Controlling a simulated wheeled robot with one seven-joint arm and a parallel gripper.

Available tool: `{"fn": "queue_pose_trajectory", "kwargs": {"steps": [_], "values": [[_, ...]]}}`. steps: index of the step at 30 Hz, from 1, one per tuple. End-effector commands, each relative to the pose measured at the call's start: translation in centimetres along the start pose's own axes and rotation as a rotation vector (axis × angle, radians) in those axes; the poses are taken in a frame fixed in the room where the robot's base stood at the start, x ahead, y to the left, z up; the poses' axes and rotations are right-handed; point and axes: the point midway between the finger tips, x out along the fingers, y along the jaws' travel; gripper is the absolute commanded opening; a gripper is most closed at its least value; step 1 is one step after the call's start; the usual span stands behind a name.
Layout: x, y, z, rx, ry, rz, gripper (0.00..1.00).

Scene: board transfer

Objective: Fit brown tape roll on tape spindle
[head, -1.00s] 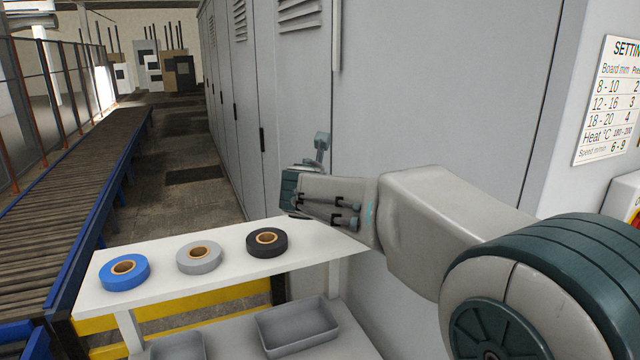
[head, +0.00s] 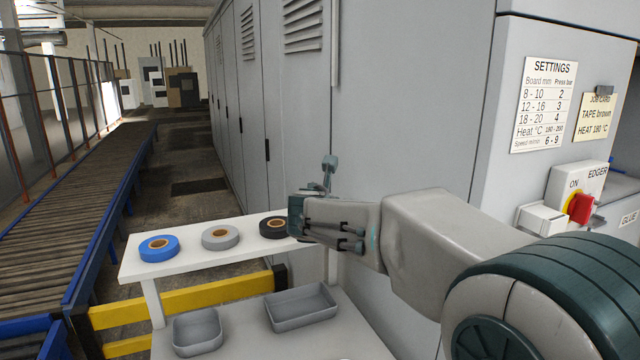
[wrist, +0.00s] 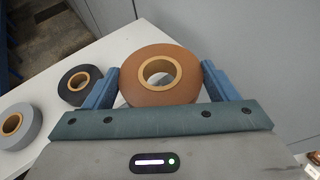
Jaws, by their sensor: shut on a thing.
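The brown tape roll (wrist: 158,80) shows in the wrist view, with a tan core and an open hole in its middle. My gripper (wrist: 158,88) is shut on it, one blue finger on each side of the roll. The white shelf lies below in that view; whether the roll touches it I cannot tell. In the head view my gripper (head: 296,215) is beside the right end of the shelf, and the brown roll is hidden behind it. The tape spindle is not in view.
A white shelf (head: 190,262) carries blue (head: 158,248), grey (head: 220,237) and black (head: 275,227) tape rolls. Two grey trays (head: 300,307) sit on a lower surface. A tall grey cabinet (head: 420,100) stands close behind my arm. An edger switch (head: 580,206) and a job card reading tape brown (head: 598,118) are at right.

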Motion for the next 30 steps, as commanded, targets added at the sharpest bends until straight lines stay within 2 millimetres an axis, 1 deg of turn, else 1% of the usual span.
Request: {"fn": "queue_pose_trajectory", "kwargs": {"steps": [1,8,11,14,17,18,21,24,30], "values": [[0.5,-0.4,-0.7,0.001,0.004,-0.011,0.55],[2.2,-2.3,-3.6,0.02,0.004,-0.059,0.55],[3.2,-3.7,-5.3,0.03,0.005,-0.088,0.55],[4.4,-5.4,-7.5,0.041,0.007,-0.118,0.55],[5.6,-7.6,-10.6,0.05,0.008,-0.146,0.55],[6.0,-8.4,-11.8,0.053,0.01,-0.153,0.55],[6.7,-10.1,-14.9,0.054,0.009,-0.156,0.55],[7.0,-11.3,-17.7,0.052,0.009,-0.147,0.55],[7.0,-12.8,-22.4,0.039,0.008,-0.108,0.55]]}}
